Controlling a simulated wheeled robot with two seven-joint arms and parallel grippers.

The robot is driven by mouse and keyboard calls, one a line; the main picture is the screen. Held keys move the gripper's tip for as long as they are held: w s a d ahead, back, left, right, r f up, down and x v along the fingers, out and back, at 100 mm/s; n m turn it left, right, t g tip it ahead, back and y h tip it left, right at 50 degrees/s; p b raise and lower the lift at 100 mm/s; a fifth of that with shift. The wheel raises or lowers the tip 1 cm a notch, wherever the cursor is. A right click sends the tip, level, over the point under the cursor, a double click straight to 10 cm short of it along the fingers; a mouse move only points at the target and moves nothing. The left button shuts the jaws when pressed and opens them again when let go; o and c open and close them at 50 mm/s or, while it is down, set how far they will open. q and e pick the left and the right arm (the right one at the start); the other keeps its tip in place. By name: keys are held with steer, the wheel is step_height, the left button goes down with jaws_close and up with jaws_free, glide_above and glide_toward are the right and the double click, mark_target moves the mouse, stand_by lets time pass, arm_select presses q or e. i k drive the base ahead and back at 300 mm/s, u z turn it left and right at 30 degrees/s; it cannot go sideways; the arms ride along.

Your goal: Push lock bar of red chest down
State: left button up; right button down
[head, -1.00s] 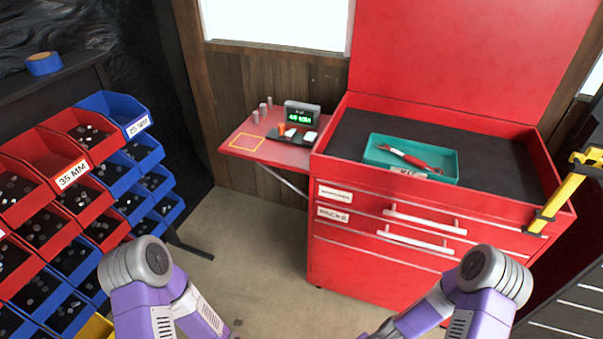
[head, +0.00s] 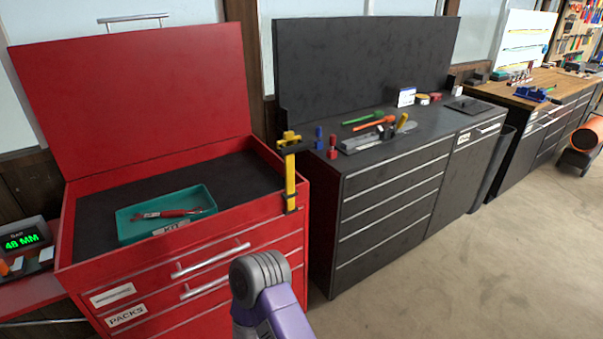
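The red chest (head: 200,262) stands at the left in the head view with its lid (head: 140,100) raised. Its top well holds a teal tray (head: 130,232) with a red-handled tool (head: 168,213) in it. A yellow bar with black parts (head: 290,182) stands upright at the chest's front right corner; I take it to be the lock bar. A purple and grey part of my arm shows at the bottom, in front of the drawers. Neither of my grippers is in view.
A dark workbench (head: 390,190) with several tools on top stands right of the chest. A display reading 48 MM (head: 22,240) is at the left edge. A wooden bench (head: 525,95) and an orange round object (head: 585,140) are farther right.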

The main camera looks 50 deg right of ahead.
mark_target(290, 144)
steer(key=z, duration=1.7)
steer(key=k, duration=1.15)
steer(key=u, duration=0.95)
steer(key=i, duration=1)
steer(key=z, duration=0.45)
steer(key=i, duration=0.8)
steer(key=z, duration=0.65)
